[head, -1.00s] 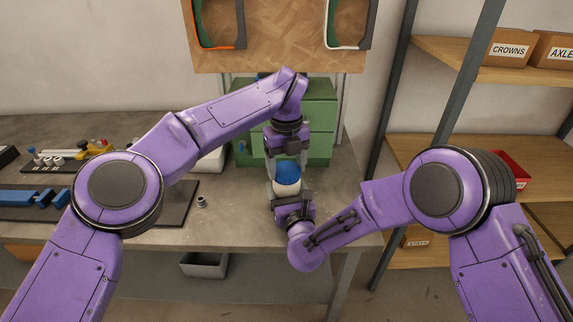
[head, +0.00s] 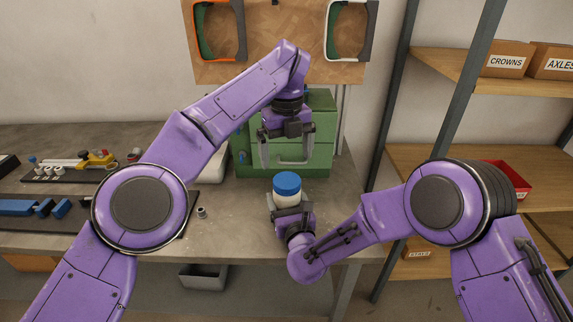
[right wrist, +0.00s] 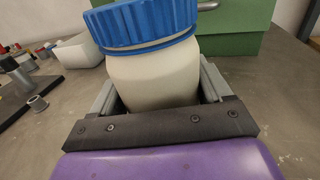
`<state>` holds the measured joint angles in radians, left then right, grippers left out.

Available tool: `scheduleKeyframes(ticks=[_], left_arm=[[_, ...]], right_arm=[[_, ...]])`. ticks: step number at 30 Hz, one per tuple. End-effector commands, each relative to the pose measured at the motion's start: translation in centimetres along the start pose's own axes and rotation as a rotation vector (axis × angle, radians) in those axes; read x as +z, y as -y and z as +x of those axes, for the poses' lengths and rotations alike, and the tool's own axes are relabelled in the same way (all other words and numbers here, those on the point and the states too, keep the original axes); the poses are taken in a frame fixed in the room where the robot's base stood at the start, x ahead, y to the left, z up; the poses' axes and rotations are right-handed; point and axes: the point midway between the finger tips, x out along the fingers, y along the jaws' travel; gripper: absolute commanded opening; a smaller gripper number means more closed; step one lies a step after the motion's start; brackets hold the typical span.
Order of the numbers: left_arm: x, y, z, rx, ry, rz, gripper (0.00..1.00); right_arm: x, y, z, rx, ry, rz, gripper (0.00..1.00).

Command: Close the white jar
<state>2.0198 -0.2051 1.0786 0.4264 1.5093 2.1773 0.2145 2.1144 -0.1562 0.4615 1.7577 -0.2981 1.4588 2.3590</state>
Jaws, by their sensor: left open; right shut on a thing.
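The white jar (head: 286,200) stands upright near the front of the bench, with the blue lid (head: 287,183) on its top. In the right wrist view the jar (right wrist: 155,78) fills the space between my right fingers, and the ribbed blue lid (right wrist: 142,22) sits on its mouth, looking slightly uneven against the rim. My right gripper (head: 284,210) is shut on the jar's body from the front. My left gripper (head: 287,162) is open and empty, above and behind the jar, in front of the green drawer cabinet, apart from the lid.
The green drawer cabinet (head: 323,145) stands behind the jar. A small grey metal part (head: 202,212) lies on the bench to the left. Dark trays with tools (head: 75,168) are further left. A shelf rack with boxes (head: 509,59) stands at the right.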

Motion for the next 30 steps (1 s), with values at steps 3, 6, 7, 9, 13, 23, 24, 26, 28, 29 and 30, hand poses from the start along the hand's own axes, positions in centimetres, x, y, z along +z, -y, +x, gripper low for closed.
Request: scheduleKeyframes(ticks=[3,6,7,9,13,23,24,26,28,29,30], left_arm=[[0.0,0.0,-0.5,-0.002,0.0,0.0,1.0],[-0.1,0.0,-0.5,-0.002,-0.001,0.001,1.0],[-0.1,0.0,-0.5,-0.002,-0.001,0.001,1.0],[0.0,0.0,-0.5,-0.002,-0.001,0.001,1.0],[0.0,0.0,-0.4,-0.002,-0.001,0.0,1.0],[0.0,0.0,0.0,-0.002,-0.001,0.0,1.0],[0.0,0.0,0.2,-0.002,-0.001,0.0,1.0],[0.0,0.0,0.5,-0.002,-0.001,0.0,1.0],[0.0,0.0,0.8,-0.002,-0.001,0.0,1.0],[0.0,0.0,0.9,-0.002,-0.001,0.0,1.0],[0.0,0.0,1.1,-0.002,-0.001,0.0,1.0]], right_arm=[[0.0,0.0,0.0,0.0,0.0,0.0,0.0],[0.0,0.0,0.0,0.0,0.0,0.0,0.0],[0.0,0.0,0.0,0.0,0.001,0.0,0.0],[0.0,0.0,0.0,0.0,0.001,0.0,0.0],[0.0,0.0,0.0,0.0,0.0,0.0,1.0],[-0.2,0.0,-1.6,0.002,-0.002,-0.001,1.0],[-0.2,0.0,-2.4,0.001,-0.001,0.0,1.0],[-0.2,0.0,-3.7,0.001,-0.002,0.0,1.0],[-0.2,0.0,-5.4,0.001,-0.002,0.0,1.0],[-0.2,0.0,-6.0,0.001,-0.002,0.001,1.0],[-0.2,0.0,-6.9,0.001,-0.001,0.0,1.0]])
